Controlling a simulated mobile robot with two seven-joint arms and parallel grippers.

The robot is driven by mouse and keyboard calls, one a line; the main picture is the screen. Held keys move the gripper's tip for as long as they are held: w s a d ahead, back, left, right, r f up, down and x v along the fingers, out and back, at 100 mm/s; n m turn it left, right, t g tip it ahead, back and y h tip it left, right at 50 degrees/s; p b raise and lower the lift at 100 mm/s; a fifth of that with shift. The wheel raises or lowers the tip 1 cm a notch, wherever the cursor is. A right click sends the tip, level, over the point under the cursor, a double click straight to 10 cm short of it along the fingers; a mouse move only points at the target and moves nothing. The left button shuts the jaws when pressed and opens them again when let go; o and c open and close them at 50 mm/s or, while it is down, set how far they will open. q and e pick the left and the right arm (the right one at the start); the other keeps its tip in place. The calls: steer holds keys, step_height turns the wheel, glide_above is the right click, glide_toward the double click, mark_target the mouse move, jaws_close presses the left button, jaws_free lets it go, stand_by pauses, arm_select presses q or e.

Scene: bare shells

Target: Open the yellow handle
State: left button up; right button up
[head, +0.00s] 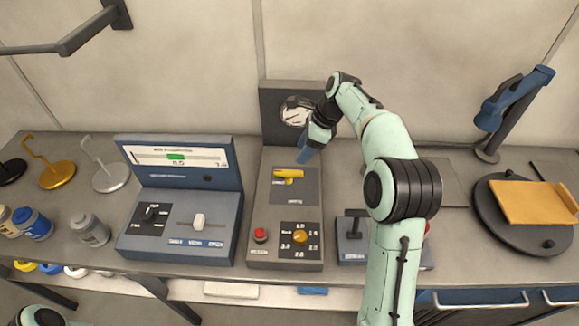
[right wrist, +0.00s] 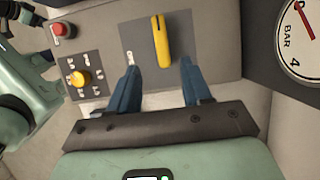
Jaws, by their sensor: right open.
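The yellow handle (head: 288,174) is a short lever on a dark plate of the grey control box (head: 256,215), lying roughly sideways in the head view. In the right wrist view the yellow handle (right wrist: 160,42) lies between and beyond my fingertips. My right gripper (head: 306,154) is open, just above and to the right of the handle in the head view. Its two blue fingers (right wrist: 160,68) look apart from the handle, with nothing held. Part of my left arm shows at the bottom left of the head view, but its gripper is not seen.
The box also carries a red button (head: 260,235), a yellow knob (head: 300,237) and a pressure gauge (head: 296,111) behind. A blue console (head: 180,195) stands close on the left. A lever box (head: 352,240) sits on the right, partly hidden by my arm.

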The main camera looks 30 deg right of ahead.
mark_target(288, 171)
steer(key=b+x, duration=0.1)
steer(key=x, duration=0.7)
steer(key=shift+w+f, duration=0.1)
steer(key=shift+f, duration=0.15)
steer(key=shift+w+a+f, duration=0.2)
steer(key=shift+w+f, duration=0.05)
steer(key=shift+f, duration=0.3)
arm_select(q)
steer(key=shift+s+f, duration=0.9)
steer(key=shift+f, duration=0.05)
arm_select(e)
jaws_close()
